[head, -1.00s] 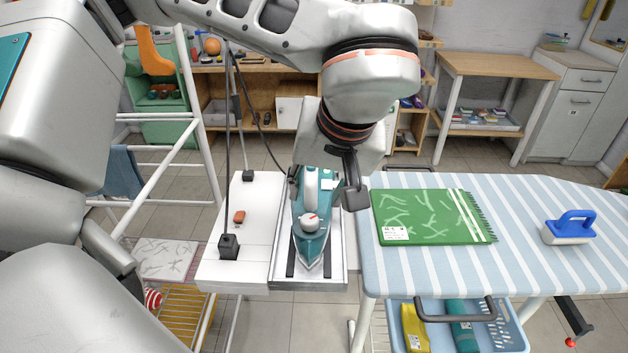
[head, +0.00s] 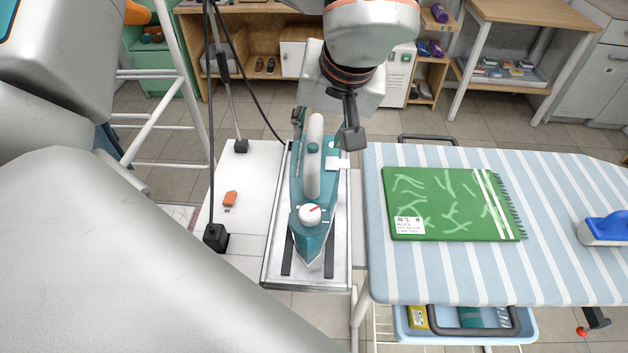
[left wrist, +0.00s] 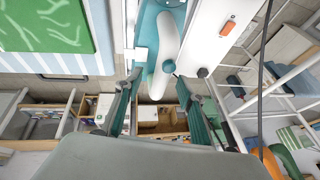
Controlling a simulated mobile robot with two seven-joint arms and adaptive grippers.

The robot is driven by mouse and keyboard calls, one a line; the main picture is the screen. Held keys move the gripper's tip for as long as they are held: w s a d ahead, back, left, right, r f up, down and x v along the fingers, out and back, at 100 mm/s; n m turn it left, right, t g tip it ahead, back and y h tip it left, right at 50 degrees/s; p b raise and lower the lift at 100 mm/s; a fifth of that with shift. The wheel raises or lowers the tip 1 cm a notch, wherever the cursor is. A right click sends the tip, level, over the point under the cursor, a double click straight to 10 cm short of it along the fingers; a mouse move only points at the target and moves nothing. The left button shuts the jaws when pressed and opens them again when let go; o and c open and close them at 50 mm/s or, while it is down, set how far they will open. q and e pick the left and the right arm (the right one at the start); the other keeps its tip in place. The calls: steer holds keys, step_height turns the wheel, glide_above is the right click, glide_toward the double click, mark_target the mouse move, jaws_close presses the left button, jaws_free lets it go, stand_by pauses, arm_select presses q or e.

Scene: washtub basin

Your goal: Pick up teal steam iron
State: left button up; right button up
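The teal steam iron (head: 313,236) has a white handle (head: 313,155) and a white dial with a red mark. It lies on a metal rest tray (head: 276,270), its pointed tip toward me. In the left wrist view the iron (left wrist: 165,45) shows ahead, between and beyond the fingers. My left gripper (head: 325,128) is open at the iron's far end, one finger to each side of the handle's line. In the left wrist view its fingers (left wrist: 157,82) stand apart with nothing clamped. Contact with the iron cannot be told. My right gripper is not in view.
A white rack (head: 160,120) stands at the left.

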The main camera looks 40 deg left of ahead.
mark_target(316, 138)
arm_select(q)
steer(key=x, duration=0.4)
steer(key=shift+s+a, duration=0.1)
steer(key=shift+s, duration=0.05)
steer(key=shift+a+f, duration=0.1)
steer(key=shift+f, duration=0.05)
steer(key=shift+c, duration=0.3)
jaws_close()
